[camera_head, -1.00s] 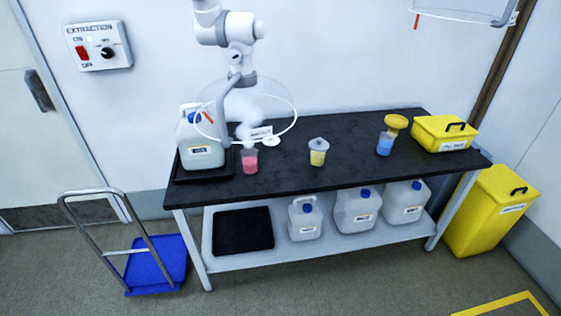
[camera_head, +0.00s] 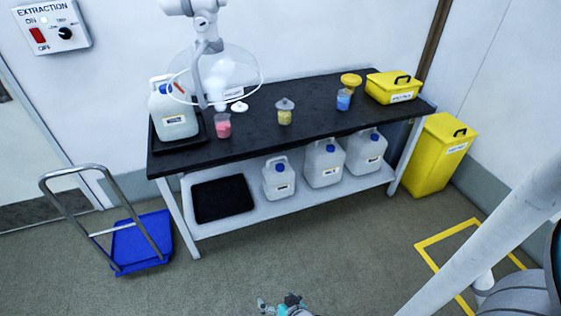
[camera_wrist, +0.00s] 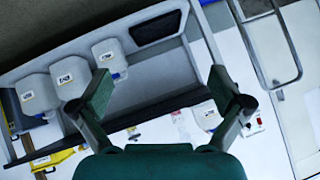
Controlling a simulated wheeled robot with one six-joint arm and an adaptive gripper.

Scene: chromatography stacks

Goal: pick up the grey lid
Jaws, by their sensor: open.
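The grey lid (camera_head: 285,103) appears to sit on top of a small beaker of yellow material (camera_head: 285,117), in the middle of the black bench top in the head view. My gripper (camera_head: 285,303) shows only in part at the bottom edge of the head view, low in front of the bench and well apart from the lid. In the wrist view my gripper (camera_wrist: 162,95) has its two dark green fingers spread wide, with nothing held between them. I cannot make out the grey lid in the wrist view.
On the black bench (camera_head: 255,140) stand a pink beaker (camera_head: 223,126), a white lid (camera_head: 239,107), a blue beaker (camera_head: 343,100), a yellow lid (camera_head: 351,79) and a yellow box (camera_head: 393,87). A fume hood (camera_head: 215,75) hangs above. A blue trolley (camera_head: 140,243) stands left; floor in front is clear.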

